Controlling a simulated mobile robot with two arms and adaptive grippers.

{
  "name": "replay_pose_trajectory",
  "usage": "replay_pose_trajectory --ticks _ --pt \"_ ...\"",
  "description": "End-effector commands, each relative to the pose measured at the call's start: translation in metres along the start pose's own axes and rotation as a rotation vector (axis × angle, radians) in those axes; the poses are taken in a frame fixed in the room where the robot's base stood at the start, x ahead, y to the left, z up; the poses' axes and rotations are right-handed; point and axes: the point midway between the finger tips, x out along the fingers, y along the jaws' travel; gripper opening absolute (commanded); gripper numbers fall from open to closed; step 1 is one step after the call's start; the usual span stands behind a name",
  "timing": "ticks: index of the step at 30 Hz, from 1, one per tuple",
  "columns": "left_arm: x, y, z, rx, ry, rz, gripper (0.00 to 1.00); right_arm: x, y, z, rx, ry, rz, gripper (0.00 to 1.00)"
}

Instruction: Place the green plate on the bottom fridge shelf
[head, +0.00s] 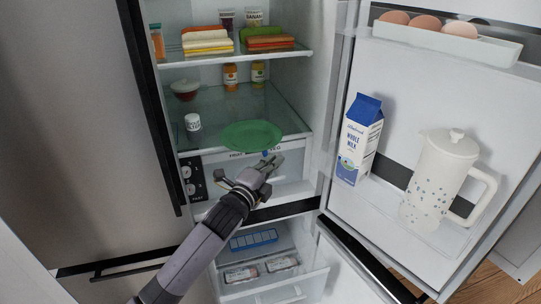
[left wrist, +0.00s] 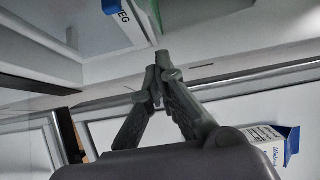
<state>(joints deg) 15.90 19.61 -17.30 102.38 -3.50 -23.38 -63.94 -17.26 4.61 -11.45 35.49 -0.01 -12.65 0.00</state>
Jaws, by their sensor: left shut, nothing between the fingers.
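The green plate (head: 252,135) lies flat on the bottom glass fridge shelf (head: 224,108), near its front edge, in the head view. My left gripper (head: 272,164) is just below and in front of the plate, near the drawer front, apart from the plate. In the left wrist view its fingers (left wrist: 160,66) come together at the tips with nothing between them. My right gripper is in neither view.
A white cup (head: 193,122) and a lidded bowl (head: 186,90) stand left on the same shelf. The open door holds a milk carton (head: 360,140), a white pitcher (head: 440,175) and an egg tray (head: 450,40). The open freezer drawer (head: 275,285) lies below.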

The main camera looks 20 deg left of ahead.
Motion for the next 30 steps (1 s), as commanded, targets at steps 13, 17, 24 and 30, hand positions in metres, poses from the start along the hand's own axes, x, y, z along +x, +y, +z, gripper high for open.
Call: replay_pose_trajectory --ticks 13,17,24,30 --pt "0.014 0.0 0.014 -0.001 0.001 -0.001 0.0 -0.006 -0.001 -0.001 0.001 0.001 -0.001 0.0" --pt "0.014 0.0 0.014 -0.001 0.001 -0.001 0.0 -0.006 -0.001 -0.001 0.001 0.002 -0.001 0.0" --pt "0.04 0.0 0.041 0.006 -0.002 0.0 0.0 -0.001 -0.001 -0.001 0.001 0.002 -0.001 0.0" --pt "0.058 0.001 0.059 0.001 0.0 0.0 0.0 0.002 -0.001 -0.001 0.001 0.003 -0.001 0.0"
